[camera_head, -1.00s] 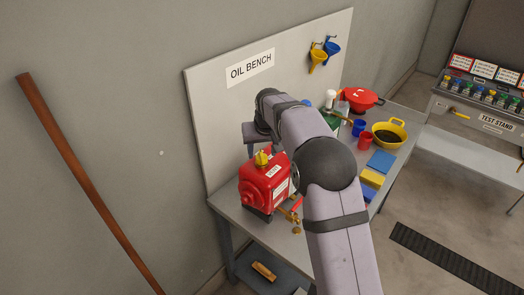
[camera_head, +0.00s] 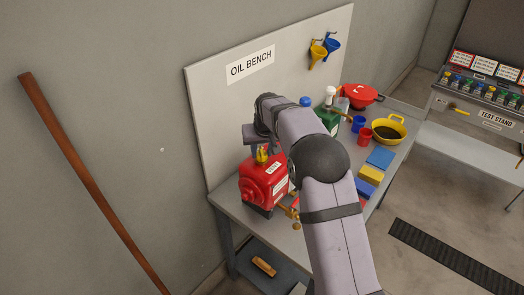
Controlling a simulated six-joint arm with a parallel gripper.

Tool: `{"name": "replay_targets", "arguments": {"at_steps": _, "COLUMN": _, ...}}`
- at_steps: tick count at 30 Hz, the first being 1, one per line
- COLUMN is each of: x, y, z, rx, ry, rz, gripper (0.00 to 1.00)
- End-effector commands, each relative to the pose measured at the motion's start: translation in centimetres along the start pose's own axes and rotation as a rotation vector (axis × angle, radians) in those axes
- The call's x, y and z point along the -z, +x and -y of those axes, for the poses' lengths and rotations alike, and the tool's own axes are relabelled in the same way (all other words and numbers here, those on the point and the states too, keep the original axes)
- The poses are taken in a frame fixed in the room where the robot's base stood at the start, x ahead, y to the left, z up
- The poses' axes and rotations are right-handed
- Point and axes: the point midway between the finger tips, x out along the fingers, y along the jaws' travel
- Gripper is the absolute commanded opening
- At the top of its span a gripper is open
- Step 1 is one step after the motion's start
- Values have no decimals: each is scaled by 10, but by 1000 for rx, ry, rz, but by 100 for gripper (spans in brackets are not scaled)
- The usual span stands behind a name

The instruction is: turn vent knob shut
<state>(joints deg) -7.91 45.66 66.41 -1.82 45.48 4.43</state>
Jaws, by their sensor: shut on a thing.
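The red pump unit (camera_head: 262,187) stands on the near left end of the bench, with a small white label on its side. The yellow vent knob (camera_head: 261,158) sits on its top. My arm reaches over from the right and bends down behind the pump. My gripper (camera_head: 262,151) is at the knob and shut on it. The fingers are small and partly hidden, so the knob's exact angle cannot be told.
Brass fittings (camera_head: 292,212) are at the pump's front. The backboard (camera_head: 225,110) rises close behind the pump.

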Motion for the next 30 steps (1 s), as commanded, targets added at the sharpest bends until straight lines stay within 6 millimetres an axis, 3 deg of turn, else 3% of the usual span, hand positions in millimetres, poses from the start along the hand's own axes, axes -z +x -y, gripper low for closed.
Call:
{"name": "replay_targets", "arguments": {"at_steps": 11, "x": 1, "y": 0, "z": 2, "rx": -60, "ry": 142, "rz": -2, "gripper": 10}}
{"name": "replay_targets", "arguments": {"at_steps": 30, "x": 3, "y": -1, "z": 5, "rx": -268, "ry": 641, "rz": -1, "gripper": 10}}
